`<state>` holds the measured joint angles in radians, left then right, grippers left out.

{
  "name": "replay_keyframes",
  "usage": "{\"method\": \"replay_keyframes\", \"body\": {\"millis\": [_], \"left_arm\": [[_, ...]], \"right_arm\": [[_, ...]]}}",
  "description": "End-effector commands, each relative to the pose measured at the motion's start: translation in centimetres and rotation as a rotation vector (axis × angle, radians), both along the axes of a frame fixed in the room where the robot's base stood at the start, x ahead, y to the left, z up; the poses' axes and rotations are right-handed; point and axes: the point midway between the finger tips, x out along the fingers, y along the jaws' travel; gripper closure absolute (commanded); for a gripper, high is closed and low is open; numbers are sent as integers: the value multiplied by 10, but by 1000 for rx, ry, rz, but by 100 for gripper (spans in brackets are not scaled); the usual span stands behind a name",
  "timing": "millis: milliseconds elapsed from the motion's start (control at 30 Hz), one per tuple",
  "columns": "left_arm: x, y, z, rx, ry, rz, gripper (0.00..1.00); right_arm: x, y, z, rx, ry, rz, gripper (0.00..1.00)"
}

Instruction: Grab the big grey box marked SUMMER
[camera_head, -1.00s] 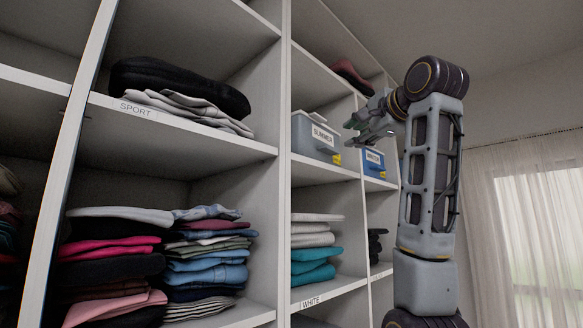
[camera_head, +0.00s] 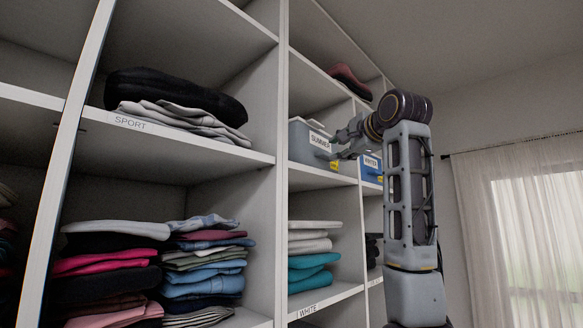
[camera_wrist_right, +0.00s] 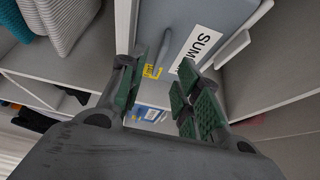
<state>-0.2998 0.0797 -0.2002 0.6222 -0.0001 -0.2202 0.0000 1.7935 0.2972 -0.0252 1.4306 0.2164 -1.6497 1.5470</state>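The grey box marked SUMMER (camera_head: 301,147) sits in a middle-height cubby of the shelving, left of the blue WINTER box. It fills the top of the right wrist view (camera_wrist_right: 200,14), with its label partly covered by a finger. A narrow grey handle (camera_wrist_right: 164,56) and a yellow tag (camera_wrist_right: 152,71) show on its front. My right gripper (camera_head: 344,142) is at the box's front right side. In the wrist view its green-padded fingers (camera_wrist_right: 163,92) are apart, with the handle and tag ahead between them; I cannot tell whether they touch. My left gripper is out of view.
The blue WINTER box (camera_head: 370,165) stands in the neighbouring cubby, close to my right gripper. A shelf divider (camera_head: 359,190) lies between the cubbies. Folded clothes (camera_head: 314,245) fill the cubby below. Open room lies right of my arm, towards the curtain (camera_head: 530,215).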

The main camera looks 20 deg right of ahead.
Motion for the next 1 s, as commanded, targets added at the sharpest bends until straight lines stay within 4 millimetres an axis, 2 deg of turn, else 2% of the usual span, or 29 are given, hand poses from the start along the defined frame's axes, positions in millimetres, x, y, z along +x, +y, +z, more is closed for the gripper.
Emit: {"method": "replay_keyframes", "body": {"millis": [200,667,1000], "left_arm": [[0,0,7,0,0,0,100],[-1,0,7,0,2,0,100],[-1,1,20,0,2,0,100]], "right_arm": [[18,-2,0,0,2,0,67],[20,-2,0,0,1,0,67],[40,-1,2,-1,3,0,67]]}}
